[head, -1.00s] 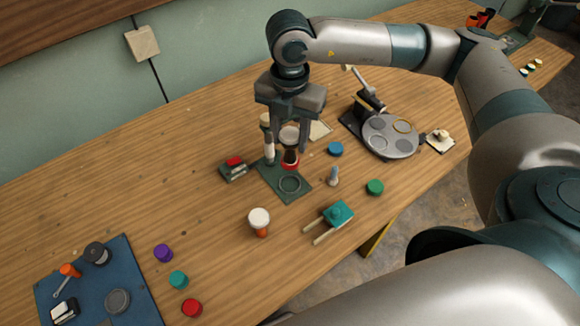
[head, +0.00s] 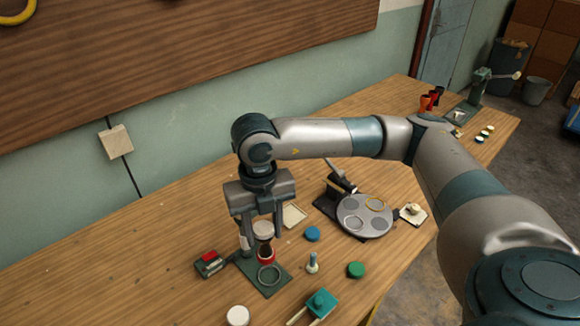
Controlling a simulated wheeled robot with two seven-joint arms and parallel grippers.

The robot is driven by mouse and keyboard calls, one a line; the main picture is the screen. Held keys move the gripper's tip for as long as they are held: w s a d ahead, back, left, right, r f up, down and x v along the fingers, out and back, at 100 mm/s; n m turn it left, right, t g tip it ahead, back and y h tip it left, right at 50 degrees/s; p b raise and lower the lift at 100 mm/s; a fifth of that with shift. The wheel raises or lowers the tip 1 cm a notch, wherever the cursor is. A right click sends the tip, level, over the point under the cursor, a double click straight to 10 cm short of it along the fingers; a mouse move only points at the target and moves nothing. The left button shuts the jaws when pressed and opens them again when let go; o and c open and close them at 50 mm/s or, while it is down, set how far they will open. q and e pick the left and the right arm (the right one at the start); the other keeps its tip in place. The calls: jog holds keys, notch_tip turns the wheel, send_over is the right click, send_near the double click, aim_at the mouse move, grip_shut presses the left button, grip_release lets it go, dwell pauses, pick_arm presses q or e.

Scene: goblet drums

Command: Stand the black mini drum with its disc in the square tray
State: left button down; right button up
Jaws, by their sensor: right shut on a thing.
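My right gripper (head: 263,232) points down and is shut on the black mini drum (head: 265,250), with one finger on each side. The drum is upright, with a pale disc (head: 263,228) at its top between the fingers and red at its lower part. It is over the back of a dark green plate (head: 275,287) with a ring on it; I cannot tell whether it touches the plate. The square tray (head: 294,216) is a small pale tray on the table, just right of and behind the gripper. My left gripper is out of view.
A grey round turntable (head: 365,216) stands right of the tray. A red-topped block (head: 209,262) is left of the plate.

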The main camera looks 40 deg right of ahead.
jog(key=n, duration=0.5)
jog(key=shift+s+a, duration=0.2)
jog(key=n, duration=0.4)
jog(key=shift+s+a+r+n, duration=0.15)
jog(key=shift+n, duration=0.25)
jog(key=n, duration=0.5)
jog(key=shift+s+a, duration=0.15)
jog(key=shift+a, duration=0.05)
jog(key=n, duration=0.5)
jog(key=shift+s+a+r, duration=0.1)
jog(key=shift+s+a, duration=0.05)
jog(key=n, duration=0.4)
jog(key=shift+s+a+r+n, duration=0.1)
jog(key=shift+s+a+n, duration=0.05)
jog(key=shift+n, duration=0.25)
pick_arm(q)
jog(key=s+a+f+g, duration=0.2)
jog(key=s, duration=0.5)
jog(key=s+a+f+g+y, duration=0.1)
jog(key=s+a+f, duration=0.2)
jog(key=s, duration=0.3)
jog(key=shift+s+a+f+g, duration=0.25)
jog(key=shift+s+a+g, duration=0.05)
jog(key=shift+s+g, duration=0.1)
pick_arm(e)
jog(key=n, duration=0.9)
jog(key=s+a+n, duration=0.1)
jog(key=n, duration=0.4)
jog(key=shift+r, duration=0.15)
